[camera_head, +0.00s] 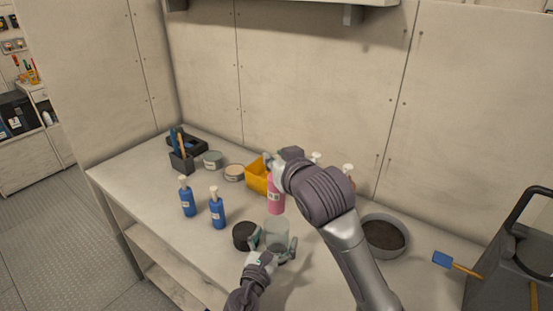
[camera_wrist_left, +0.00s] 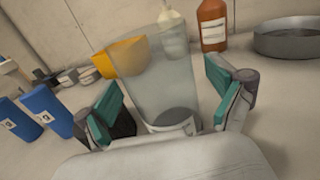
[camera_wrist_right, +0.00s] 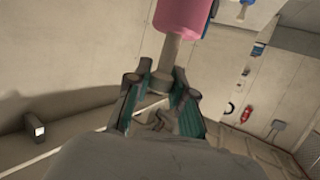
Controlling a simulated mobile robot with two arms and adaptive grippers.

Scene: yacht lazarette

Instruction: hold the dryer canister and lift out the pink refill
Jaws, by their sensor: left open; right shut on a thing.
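The clear dryer canister (camera_head: 277,233) stands on the bench with its mouth up; it also shows in the left wrist view (camera_wrist_left: 168,85), see-through with a grey bottom. My left gripper (camera_head: 272,250) is open, with one finger on each side of the canister's lower part. The pink refill (camera_head: 276,204) hangs above the canister in the head view, and no pink shows inside the canister. My right gripper (camera_wrist_right: 158,88) is shut on the refill's beige stem; the pink body (camera_wrist_right: 184,16) shows beyond the fingertips. In the head view my right arm hides the stem.
A dark round lid (camera_head: 244,235) lies left of the canister. Blue pump bottles (camera_head: 218,208) stand farther left. A grey pan (camera_head: 384,250) and a blue-headed scraper (camera_head: 443,259) lie right.

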